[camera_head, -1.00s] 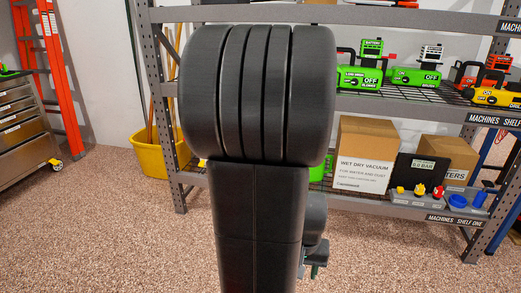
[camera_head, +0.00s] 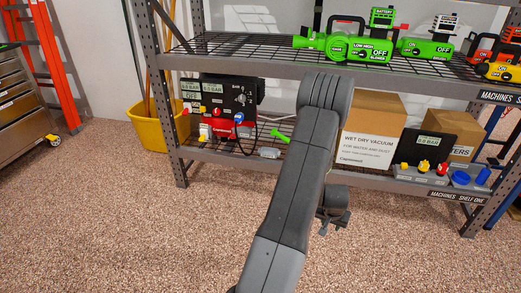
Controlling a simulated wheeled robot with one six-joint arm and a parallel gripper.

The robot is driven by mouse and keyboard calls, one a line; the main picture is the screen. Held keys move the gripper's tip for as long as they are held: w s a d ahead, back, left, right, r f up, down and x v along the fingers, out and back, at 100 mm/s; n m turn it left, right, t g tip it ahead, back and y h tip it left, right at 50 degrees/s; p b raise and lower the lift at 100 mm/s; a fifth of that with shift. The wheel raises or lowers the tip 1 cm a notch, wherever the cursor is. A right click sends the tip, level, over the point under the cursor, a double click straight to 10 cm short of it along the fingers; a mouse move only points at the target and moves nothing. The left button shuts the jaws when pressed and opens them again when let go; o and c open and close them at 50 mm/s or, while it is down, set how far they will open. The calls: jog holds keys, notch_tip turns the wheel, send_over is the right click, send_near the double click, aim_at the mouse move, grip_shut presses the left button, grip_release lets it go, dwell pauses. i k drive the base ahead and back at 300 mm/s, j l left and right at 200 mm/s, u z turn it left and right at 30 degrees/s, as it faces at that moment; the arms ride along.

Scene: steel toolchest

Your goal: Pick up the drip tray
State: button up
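I cannot pick out a drip tray for certain. My gripper (camera_head: 333,222) is a small dark shape beside my raised arm, in front of the lower shelf's edge and well left of the blue item. Its fingers are too small and dark to show whether they are open or shut.
The steel shelf rack (camera_head: 400,184) holds a cardboard box (camera_head: 370,135), a red compressor (camera_head: 219,128) and a black gauge panel (camera_head: 430,150). Green blowers (camera_head: 360,45) stand above. A yellow bucket (camera_head: 160,130) is left of the rack. The speckled floor (camera_head: 120,220) in front is clear.

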aim_at(265, 151)
jog(key=i+l+u, duration=0.1)
jog(key=i+u, duration=0.35)
jog(key=i, duration=1.5)
